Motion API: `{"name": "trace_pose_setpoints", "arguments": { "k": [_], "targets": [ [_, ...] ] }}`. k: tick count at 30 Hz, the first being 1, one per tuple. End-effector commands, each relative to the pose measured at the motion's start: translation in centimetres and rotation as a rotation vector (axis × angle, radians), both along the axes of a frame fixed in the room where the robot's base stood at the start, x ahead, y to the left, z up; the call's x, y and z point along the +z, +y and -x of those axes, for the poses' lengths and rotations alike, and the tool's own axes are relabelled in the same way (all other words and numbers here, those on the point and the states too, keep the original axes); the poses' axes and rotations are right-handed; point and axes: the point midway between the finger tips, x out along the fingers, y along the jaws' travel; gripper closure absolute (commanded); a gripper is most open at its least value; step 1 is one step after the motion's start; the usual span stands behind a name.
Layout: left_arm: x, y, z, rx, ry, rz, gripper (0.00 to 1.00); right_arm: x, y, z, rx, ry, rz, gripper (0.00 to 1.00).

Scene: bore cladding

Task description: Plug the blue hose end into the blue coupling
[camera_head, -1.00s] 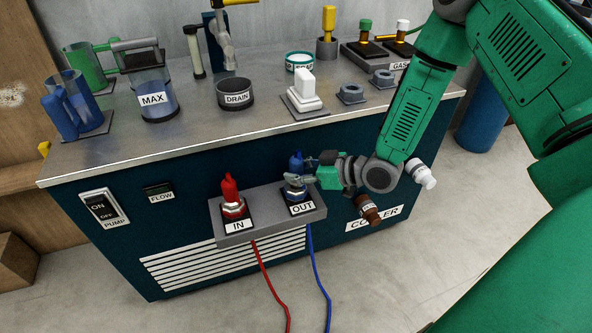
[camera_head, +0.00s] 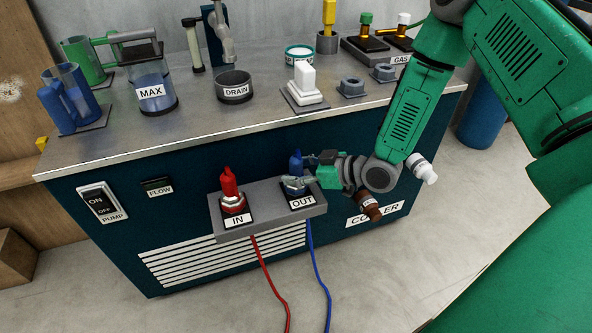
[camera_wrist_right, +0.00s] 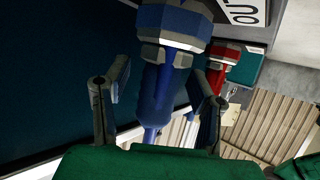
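A blue hose end (camera_head: 296,162) stands upright at the coupling marked OUT (camera_head: 301,203) on the grey shelf at the cabinet front. In the right wrist view, the blue piece (camera_wrist_right: 158,95) meets a faceted collar (camera_wrist_right: 176,25); how deeply it is seated cannot be told. My right gripper (camera_head: 302,176) is at the blue piece. In the wrist view its fingers (camera_wrist_right: 159,90) lie on both sides of the piece, with narrow gaps between, so it looks open around it. A blue hose (camera_head: 318,270) hangs below the shelf. My left gripper is not in view.
A red fitting (camera_head: 230,188) stands at the coupling marked IN, left of the blue one. The benchtop (camera_head: 200,112) above carries jugs, a drain cup (camera_head: 234,88) and a white block (camera_head: 304,83). White (camera_head: 424,170) and brown (camera_head: 369,206) cylindrical pieces show close to my right arm.

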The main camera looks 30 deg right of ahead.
Motion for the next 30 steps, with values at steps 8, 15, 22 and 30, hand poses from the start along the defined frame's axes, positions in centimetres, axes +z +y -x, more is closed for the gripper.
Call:
{"name": "trace_pose_setpoints", "arguments": {
  "k": [8,15,22,30],
  "targets": [
    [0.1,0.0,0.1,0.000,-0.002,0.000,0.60,0.5,-0.7,1.0,-0.001,0.001,0.000,0.50],
    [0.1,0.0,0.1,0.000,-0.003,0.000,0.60,2.4,-3.1,4.8,-0.003,0.001,-0.003,0.50],
    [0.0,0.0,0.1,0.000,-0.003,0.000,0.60,3.9,-5.2,8.0,-0.001,0.001,0.000,0.50],
    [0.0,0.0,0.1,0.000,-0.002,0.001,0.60,4.5,-5.9,9.3,0.000,0.000,-0.001,0.50]
  ]
}}
